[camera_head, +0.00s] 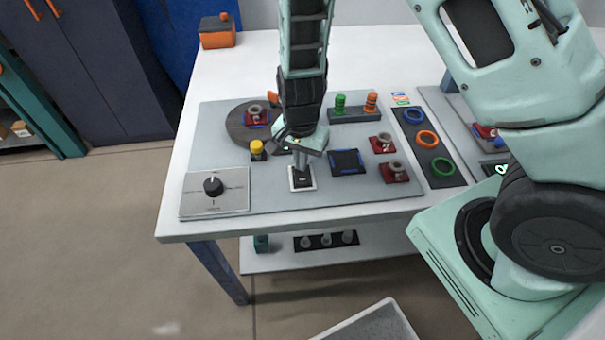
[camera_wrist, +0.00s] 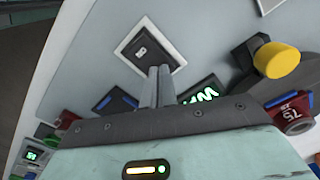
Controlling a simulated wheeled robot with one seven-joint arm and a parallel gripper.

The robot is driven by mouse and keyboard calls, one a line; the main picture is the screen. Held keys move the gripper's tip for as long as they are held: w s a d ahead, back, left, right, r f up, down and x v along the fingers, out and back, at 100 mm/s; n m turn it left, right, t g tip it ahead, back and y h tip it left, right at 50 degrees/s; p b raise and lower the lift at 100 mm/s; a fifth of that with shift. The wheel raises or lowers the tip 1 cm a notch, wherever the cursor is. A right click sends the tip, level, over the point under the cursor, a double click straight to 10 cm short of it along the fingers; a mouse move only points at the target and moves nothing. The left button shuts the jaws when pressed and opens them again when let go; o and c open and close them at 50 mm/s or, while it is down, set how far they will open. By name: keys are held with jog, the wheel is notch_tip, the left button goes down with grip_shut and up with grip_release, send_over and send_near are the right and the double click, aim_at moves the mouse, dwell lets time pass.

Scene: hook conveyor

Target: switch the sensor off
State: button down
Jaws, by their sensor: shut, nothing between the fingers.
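A small black rocker switch (camera_head: 302,180) in a white frame sits on the grey panel, near its front edge. It also shows in the wrist view (camera_wrist: 142,50). My gripper (camera_head: 301,167) points down over this switch with its fingers together and empty. In the wrist view my fingertips (camera_wrist: 161,72) are at the near edge of the switch; I cannot tell whether they touch it. A dark display with green lit marks (camera_wrist: 203,92) is partly hidden behind my gripper. No label naming the sensor can be read.
A dark blue-edged square tray (camera_head: 347,161) and red blocks (camera_head: 393,172) lie right. Green and orange pegs (camera_head: 371,103) stand behind. Coloured rings (camera_head: 427,140) lie further right.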

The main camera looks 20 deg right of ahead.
notch_tip(320, 180, up, 7)
jog(key=p, duration=0.7)
dwell(0.3)
dwell(0.3)
jog(key=s+a+r+n+y, duration=0.2)
jog(key=s+a+r+n, duration=0.25)
jog(key=a+r, duration=0.2)
jog(key=s+r+n+h+b, duration=0.1)
jog(key=s+r+n, duration=1.2)
jog(key=s, duration=0.2)
jog(key=shift+s+r, duration=0.15)
jog(key=shift+s, duration=0.1)
jog(key=shift+d, duration=0.1)
